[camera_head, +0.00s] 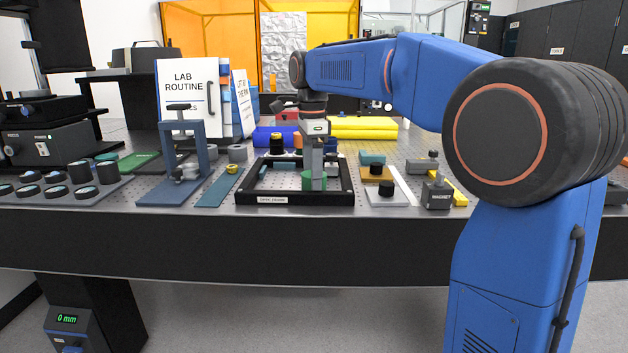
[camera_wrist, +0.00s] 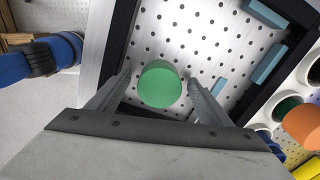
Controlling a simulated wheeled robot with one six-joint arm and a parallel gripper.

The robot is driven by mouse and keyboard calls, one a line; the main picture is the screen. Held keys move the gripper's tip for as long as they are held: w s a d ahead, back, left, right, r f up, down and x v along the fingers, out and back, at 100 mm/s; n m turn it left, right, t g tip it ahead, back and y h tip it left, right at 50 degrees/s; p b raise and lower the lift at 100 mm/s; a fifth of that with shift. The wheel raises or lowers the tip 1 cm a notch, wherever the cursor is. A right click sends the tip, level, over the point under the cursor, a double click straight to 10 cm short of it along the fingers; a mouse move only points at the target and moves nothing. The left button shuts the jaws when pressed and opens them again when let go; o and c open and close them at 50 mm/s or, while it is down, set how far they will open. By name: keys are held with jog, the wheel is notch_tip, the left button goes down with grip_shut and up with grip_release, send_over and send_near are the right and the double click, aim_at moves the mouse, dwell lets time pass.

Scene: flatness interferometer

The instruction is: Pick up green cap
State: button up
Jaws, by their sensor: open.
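The green cap (camera_wrist: 160,84) is a round, flat-topped piece inside the black-framed tray on the perforated table. In the wrist view it lies between the two fingers of my gripper (camera_wrist: 152,90), with a gap visible beside each finger. My gripper is open and points down over the cap. In the head view my gripper (camera_head: 312,185) reaches down into the black tray (camera_head: 280,198), and the cap (camera_head: 307,180) shows at its fingers, partly hidden by them.
The tray's dark walls surround the cap, and light-blue blocks (camera_wrist: 268,64) sit along its inside. An orange round piece (camera_wrist: 303,124) stands outside the tray. A magnet block (camera_head: 437,195) and a grey plate with a black knob (camera_head: 386,188) stand right of the tray.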

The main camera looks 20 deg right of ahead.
jog(key=shift+f, duration=0.1)
jog(key=shift+c, duration=0.3)
jog(key=c, duration=1.1)
jog(key=shift+o, duration=0.2)
